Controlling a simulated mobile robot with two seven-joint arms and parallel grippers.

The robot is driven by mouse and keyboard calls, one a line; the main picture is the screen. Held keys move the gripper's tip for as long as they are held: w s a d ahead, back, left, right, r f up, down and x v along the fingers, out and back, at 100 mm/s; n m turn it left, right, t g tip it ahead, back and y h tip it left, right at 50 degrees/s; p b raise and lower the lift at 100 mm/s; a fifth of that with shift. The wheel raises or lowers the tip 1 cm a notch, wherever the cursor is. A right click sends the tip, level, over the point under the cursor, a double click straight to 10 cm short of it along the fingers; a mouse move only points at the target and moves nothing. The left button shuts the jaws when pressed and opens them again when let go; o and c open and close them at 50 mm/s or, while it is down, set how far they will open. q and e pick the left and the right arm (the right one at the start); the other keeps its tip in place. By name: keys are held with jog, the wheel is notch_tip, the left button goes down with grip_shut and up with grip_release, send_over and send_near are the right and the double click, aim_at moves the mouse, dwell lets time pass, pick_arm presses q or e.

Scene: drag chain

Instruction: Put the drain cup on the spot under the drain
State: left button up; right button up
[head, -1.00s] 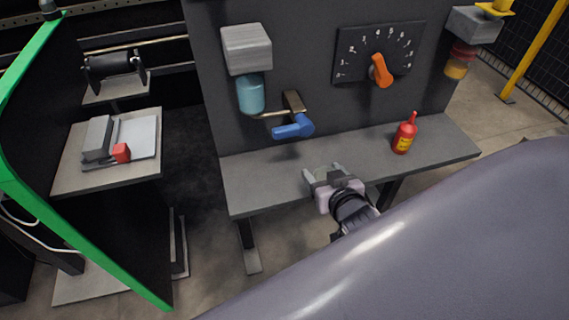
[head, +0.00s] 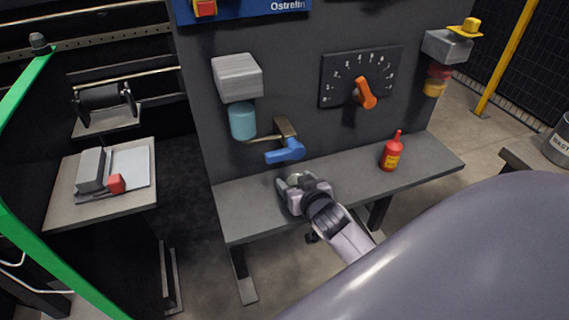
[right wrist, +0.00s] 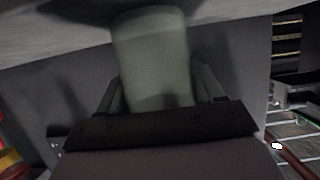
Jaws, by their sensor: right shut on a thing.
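My right gripper (head: 291,185) is over the front-middle part of the bench, below the blue valve handle (head: 286,151). It is shut on the drain cup, a grey-green cup (right wrist: 152,60) that fills the middle of the right wrist view between the fingers (right wrist: 155,95). In the head view the gripper mostly hides the cup. I cannot tell whether the cup touches the bench. The blue handle sits on a brass-coloured valve with a thin pipe, below and right of a teal bowl (head: 242,121). No marked spot shows clearly on the bench. My left gripper is not in view.
The grey bench (head: 245,212) runs along the dark panel. A red bottle (head: 391,152) stands on it to the right. An orange pointer dial (head: 365,93) is above. A green-framed guard (head: 22,85) and a side table (head: 70,207) are at left. The bench's left end is clear.

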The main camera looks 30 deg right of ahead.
jog(key=w, duration=0.2)
jog(key=w+d, duration=0.1)
jog(key=w, duration=0.4)
jog(key=shift+w+d+b, duration=0.3)
jog(key=shift+w+d, duration=0.05)
jog(key=shift+d, duration=0.05)
jog(key=shift+f, duration=0.1)
jog(key=shift+f, duration=0.15)
jog(key=o, duration=1)
